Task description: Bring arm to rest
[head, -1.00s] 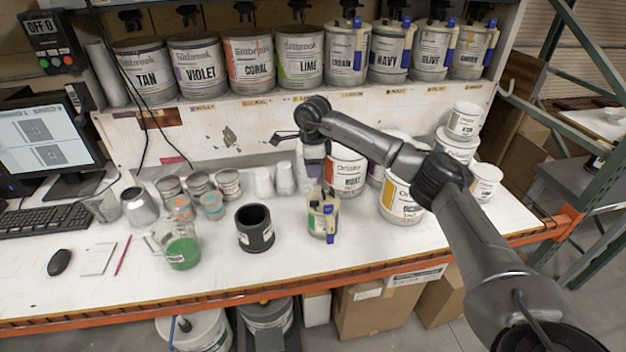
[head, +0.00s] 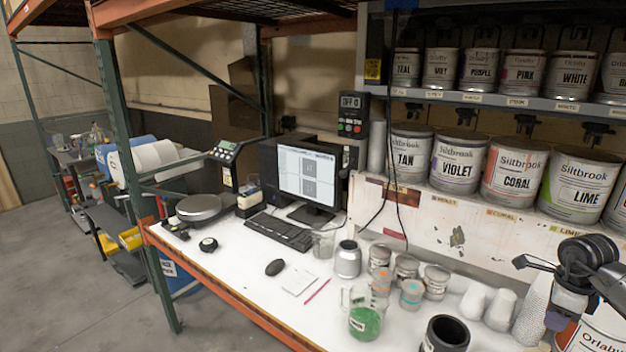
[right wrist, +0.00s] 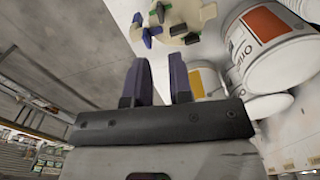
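My right arm's dark wrist enters at the right edge of the head view. The right gripper (head: 557,319) hangs below it, above the back right of the bench, with white cups to its left. In the right wrist view the two dark purple fingers of the right gripper (right wrist: 159,78) stand apart with a gap and nothing between them. My left gripper is in no view.
The white bench (head: 240,262) holds a green-filled jug (head: 365,320), a black cup (head: 446,334), small tins, a silver canister (head: 347,260), a mouse, a keyboard (head: 280,231) and a monitor (head: 307,175). Large paint cans, including LIME (head: 577,187), line the shelf. The left front floor is clear.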

